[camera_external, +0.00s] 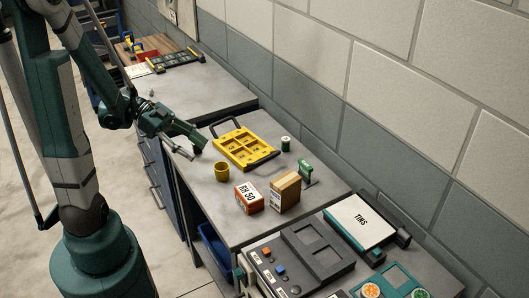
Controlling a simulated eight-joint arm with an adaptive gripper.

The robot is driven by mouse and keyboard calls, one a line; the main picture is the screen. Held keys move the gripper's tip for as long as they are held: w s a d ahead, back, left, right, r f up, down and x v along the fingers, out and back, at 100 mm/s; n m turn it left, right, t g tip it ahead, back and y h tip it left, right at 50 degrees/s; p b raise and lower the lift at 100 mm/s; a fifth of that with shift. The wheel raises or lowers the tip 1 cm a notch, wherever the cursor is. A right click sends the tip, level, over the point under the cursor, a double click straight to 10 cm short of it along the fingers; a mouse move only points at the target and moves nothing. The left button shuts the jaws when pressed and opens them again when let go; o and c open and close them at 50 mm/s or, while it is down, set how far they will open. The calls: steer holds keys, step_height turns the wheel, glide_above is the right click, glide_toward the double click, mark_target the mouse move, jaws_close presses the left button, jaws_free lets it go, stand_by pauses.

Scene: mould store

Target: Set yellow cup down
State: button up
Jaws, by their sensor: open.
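The yellow cup (222,171) stands upright on the grey bench top near its front edge. My gripper (199,148) is open and above the bench, to the upper left of the cup. I see a gap between the cup and the fingers, and nothing shows between them.
A yellow tray with compartments (268,166) lies behind the cup. A red-and-white box (249,198), a cardboard box (285,193), a green tool (306,172) and a green spool (286,144) stand to the right. Bare bench top (216,211) lies in front of the cup.

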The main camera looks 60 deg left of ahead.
steer(key=shift+d, duration=0.1)
steer(key=w+d+r+n+g+y, duration=0.1)
steer(key=w+d+n+g+y, duration=0.2)
steer(key=d+n+y, duration=0.5)
steer(key=s+d+r+n+t+y, duration=0.1)
steer(key=s+d+r+n+t, duration=0.1)
steer(key=d+r, duration=0.7)
steer(key=shift+s+t+y, duration=0.4)
stand_by(0.4)
steer(key=shift+d+r, duration=0.1)
stand_by(1.1)
